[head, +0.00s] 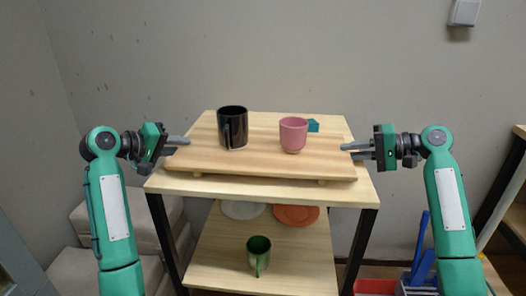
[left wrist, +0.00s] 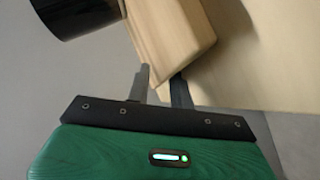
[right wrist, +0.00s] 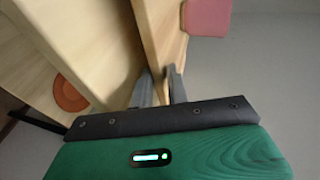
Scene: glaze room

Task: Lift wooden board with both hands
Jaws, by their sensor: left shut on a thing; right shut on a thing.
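The wooden board (head: 260,165) is a light plank with small feet, lying over the top of a wooden shelf unit; I cannot tell whether its feet touch the shelf top. My left gripper (head: 178,146) is shut on the board's left end. The left wrist view shows its fingers (left wrist: 160,88) at the board's edge (left wrist: 172,35). My right gripper (head: 352,150) is shut on the right end, with its fingers (right wrist: 160,88) at the edge (right wrist: 158,35). A black mug (head: 232,128) and a pink cup (head: 293,136) stand upright on the board.
The shelf top (head: 250,190) shows bare in front. A wall stands behind.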

